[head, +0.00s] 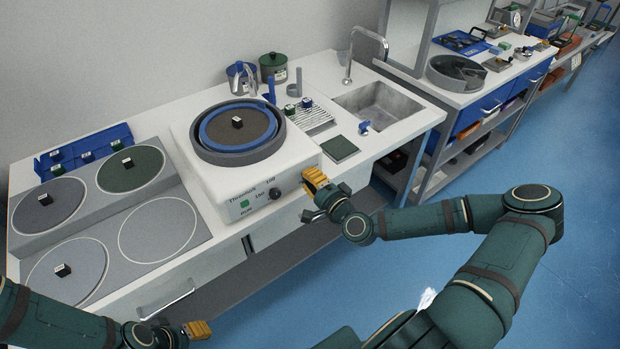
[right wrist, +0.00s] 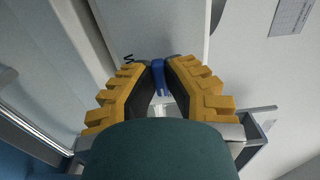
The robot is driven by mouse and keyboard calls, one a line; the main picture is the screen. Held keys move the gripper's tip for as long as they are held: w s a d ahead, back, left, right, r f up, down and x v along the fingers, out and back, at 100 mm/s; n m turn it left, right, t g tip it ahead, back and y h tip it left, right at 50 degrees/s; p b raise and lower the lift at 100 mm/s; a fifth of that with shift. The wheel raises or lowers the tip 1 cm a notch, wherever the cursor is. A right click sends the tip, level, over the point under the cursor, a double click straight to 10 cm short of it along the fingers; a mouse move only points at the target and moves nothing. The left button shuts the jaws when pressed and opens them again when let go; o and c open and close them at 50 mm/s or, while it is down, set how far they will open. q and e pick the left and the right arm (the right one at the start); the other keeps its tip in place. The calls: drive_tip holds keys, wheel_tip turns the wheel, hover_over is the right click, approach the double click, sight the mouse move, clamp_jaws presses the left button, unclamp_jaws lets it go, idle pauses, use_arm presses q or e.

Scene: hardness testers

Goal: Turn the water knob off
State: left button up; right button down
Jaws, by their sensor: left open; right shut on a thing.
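The polishing machine (head: 232,215) is a white box with a dark round plate. My right gripper (head: 309,176) is at the right end of its front panel. In the right wrist view, a narrow blue knob (right wrist: 158,78) on a white panel sits between the yellow fingertips, which are shut on it. A dark letter mark is beside it. In the head view my fingers hide this knob. My left gripper (head: 198,330) is low at the front left, away from the machine, open and empty.
A black knob (head: 275,193) and a green button (head: 244,204) are on the same panel, left of my right gripper. A sink (head: 378,108) with a tap is behind right. A drawer handle (head: 166,300) juts out at the front left.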

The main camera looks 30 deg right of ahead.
drive_tip(key=shift+r, duration=0.1)
idle(0.3)
drive_tip(key=c, duration=1)
unclamp_jaws()
drive_tip(key=shift+w, duration=0.1)
drive_tip(key=s, duration=1.2)
drive_tip(key=shift+d, duration=0.45)
